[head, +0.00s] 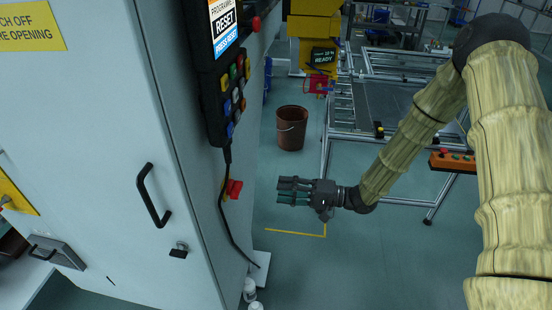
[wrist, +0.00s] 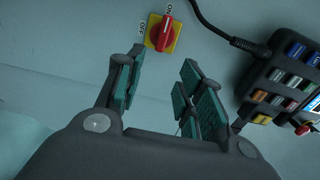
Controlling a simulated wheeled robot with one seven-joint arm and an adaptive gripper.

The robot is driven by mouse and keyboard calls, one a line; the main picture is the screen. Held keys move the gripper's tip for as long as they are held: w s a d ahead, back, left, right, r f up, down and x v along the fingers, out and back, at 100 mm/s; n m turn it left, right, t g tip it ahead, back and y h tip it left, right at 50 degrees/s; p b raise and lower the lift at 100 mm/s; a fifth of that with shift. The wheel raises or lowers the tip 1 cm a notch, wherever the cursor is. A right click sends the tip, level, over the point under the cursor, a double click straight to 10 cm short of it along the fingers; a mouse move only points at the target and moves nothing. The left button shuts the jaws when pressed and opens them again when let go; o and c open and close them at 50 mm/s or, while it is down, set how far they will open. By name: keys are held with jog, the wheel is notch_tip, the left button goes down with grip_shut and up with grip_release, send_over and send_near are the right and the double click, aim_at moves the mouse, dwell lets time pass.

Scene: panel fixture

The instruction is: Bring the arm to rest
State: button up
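My gripper (head: 281,192) hangs in free air to the right of the grey cabinet (head: 110,130), its fingers pointing left toward the cabinet's side face. My arm reaches out from the right edge of the head view. A red rotary switch (head: 233,188) on a yellow plate sits on the cabinet's side face. It also shows in the wrist view (wrist: 164,34), beyond the fingertips and apart from them, with its handle lined up toward the ON mark.
A black pendant (head: 229,85) with coloured buttons hangs on the cabinet, its cable running down. A brown bucket (head: 291,128) stands on the floor behind my gripper. A metal frame table (head: 385,105) and an orange button box (head: 452,162) are near my arm.

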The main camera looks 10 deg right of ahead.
jog(key=s+d+f+h, duration=0.1)
jog(key=s+f+h, duration=0.45)
jog(key=f, duration=0.55)
jog(key=s+f+h, duration=0.5)
jog(key=s+f, duration=0.2)
jog(key=f, duration=0.3)
jog(key=s+d+f+n+g+h, duration=0.1)
jog(key=s+d+f+g+h, duration=0.1)
jog(key=s, duration=0.6)
jog(key=s+d+f+n+g+h, duration=0.1)
jog(key=s+d, duration=0.3)
jog(key=s, duration=0.4)
jog(key=s+d+f+n+g+h, duration=0.1)
jog(key=s+d+f+g+h, duration=0.1)
jog(key=s, duration=0.6)
jog(key=shift+d+f+g+h, duration=0.3)
jog(key=shift+d+f+h, duration=0.2)
jog(key=shift+f+h, duration=0.35)
